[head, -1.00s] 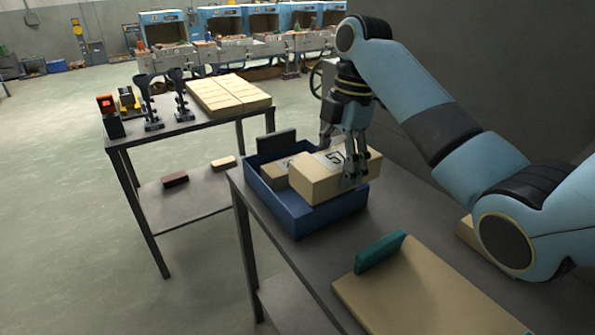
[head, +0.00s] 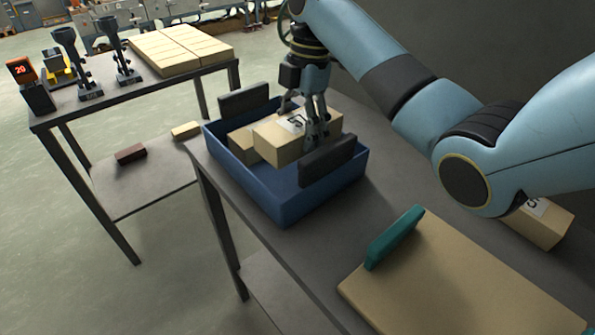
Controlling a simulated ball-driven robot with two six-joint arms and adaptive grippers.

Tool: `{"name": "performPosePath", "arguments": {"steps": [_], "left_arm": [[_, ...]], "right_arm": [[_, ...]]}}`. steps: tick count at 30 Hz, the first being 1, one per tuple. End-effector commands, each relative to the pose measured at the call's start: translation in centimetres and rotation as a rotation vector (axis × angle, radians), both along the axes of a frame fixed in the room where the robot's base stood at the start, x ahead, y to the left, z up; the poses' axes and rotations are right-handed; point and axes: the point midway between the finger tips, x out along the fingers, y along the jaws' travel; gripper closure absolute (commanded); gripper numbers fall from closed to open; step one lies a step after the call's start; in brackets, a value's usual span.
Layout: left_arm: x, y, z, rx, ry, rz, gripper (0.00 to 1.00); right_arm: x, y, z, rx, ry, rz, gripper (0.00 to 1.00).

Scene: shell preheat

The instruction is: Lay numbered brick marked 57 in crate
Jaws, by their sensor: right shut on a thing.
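The tan brick marked 57 (head: 272,148) has a white label whose number is now partly hidden by the fingers. My right gripper (head: 304,128) reaches down from above and is shut on it. The blue crate (head: 280,205) stands on the dark table, with a dark upright plate at each end. The held brick is over the crate's inside, partly behind the near plate (head: 328,158). I cannot tell whether it touches the floor of the crate. Another tan brick (head: 240,143) lies in the crate, left of the held one. My left gripper is not in view.
A tan board (head: 440,290) with a teal handle (head: 395,237) lies on the table in front. Another labelled brick (head: 540,220) lies at the right, partly behind my arm. A second table at the left holds pale bricks (head: 180,48), dark stands and a display (head: 22,70).

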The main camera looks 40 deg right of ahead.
Motion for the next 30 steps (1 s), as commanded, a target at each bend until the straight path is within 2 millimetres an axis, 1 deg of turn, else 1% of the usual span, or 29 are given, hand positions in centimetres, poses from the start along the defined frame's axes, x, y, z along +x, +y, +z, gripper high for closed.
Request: {"name": "performPosePath", "arguments": {"steps": [1,3,6,9,11,15,18,22,29,30], "left_arm": [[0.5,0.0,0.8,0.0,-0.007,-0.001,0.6],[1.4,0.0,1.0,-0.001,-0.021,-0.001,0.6],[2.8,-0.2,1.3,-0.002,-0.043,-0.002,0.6],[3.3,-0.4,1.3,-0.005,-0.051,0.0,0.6],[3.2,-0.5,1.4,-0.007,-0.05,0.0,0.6],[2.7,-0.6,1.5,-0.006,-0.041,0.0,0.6],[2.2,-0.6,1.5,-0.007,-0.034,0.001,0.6],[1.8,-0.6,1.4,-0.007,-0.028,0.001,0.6],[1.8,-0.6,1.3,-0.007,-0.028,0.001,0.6],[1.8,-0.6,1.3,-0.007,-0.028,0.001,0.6]], "right_arm": [[-0.1,0.0,-0.6,0.0,0.002,-0.001,0.76],[0.0,0.0,-1.9,0.0,0.0,-0.001,0.76],[0.1,0.0,-3.3,-0.001,-0.002,0.0,0.76],[0.1,0.0,-4.1,-0.002,-0.003,0.0,0.76],[0.1,0.0,-4.8,-0.001,-0.002,0.0,0.76],[0.0,0.0,-7.0,-0.001,-0.001,-0.001,0.76],[0.1,0.0,-7.8,-0.001,-0.003,0.0,0.76],[0.1,0.0,-8.0,-0.002,-0.004,0.0,0.76],[0.1,0.0,-8.3,-0.002,-0.003,0.001,0.76],[0.0,-0.1,-8.2,-0.002,-0.003,0.0,0.23]]}}
